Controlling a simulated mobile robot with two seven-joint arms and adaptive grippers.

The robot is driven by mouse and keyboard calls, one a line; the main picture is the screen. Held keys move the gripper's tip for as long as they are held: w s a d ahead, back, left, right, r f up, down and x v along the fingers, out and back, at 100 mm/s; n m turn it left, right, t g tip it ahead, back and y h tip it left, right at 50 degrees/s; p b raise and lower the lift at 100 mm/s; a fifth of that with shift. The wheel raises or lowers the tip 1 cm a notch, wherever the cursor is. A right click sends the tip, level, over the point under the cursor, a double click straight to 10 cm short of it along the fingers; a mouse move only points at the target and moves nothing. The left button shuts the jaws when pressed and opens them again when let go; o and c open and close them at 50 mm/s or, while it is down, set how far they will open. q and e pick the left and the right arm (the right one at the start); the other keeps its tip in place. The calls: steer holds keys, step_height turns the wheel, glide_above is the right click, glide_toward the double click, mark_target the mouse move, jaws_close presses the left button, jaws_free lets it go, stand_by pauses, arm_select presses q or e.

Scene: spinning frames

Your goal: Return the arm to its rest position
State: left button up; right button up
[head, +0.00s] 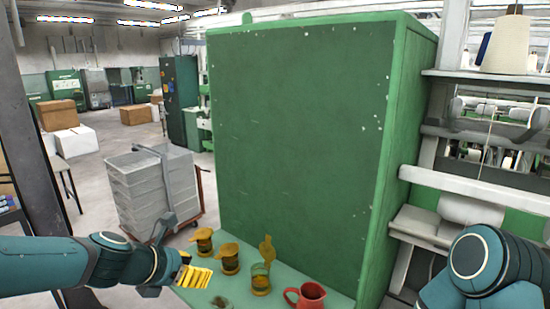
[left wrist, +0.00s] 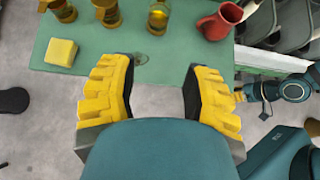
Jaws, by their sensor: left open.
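My left gripper (head: 190,271) is at the near edge of the green table (head: 335,301) in the head view. In the left wrist view its two yellow ribbed fingers (left wrist: 157,88) stand wide apart with nothing between them, over the table's near edge and the floor. My right arm (head: 482,266) is bent at the lower right of the head view, its gripper out of frame there. A teal and dark arm end (left wrist: 268,92) at the right of the left wrist view may be my right gripper; its jaws are not clear.
Several amber jars (head: 229,259) and a red jug (head: 311,296) stand on the table (left wrist: 178,68). A yellow block (left wrist: 61,52) lies at its left. A tall green cabinet (head: 300,130) rises behind. Stacked grey crates (head: 150,190) stand on a cart at left.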

arm_select(q)
steer(key=s+d+f+m+g+y+b, duration=0.1)
steer(key=s+f+m+g+y+b, duration=0.15)
steer(key=f+m, duration=0.7)
steer(key=s+f+m+g+y+b, duration=0.1)
steer(key=s+f+m+g+b, duration=0.15)
steer(key=f, duration=1.45)
steer(key=s+d+f+m+b, duration=0.1)
steer(key=s+d+f+m, duration=0.2)
steer(key=s+f+m, duration=0.2)
steer(key=s+d+f+m+h+b, duration=0.1)
steer(key=s+d+f+m+b, duration=0.1)
steer(key=s+f+m, duration=0.3)
step_height(320, 180, down, 6)
steer(key=d+m, duration=0.1)
steer(key=m, duration=0.3)
steer(key=shift+s+f+m+g, duration=0.15)
steer(key=shift+s+m+g, duration=0.15)
steer(key=shift+s+g, duration=0.1)
arm_select(e)
step_height(320, 180, down, 9)
steer(key=shift+s+a, duration=0.25)
steer(key=shift+s, duration=0.15)
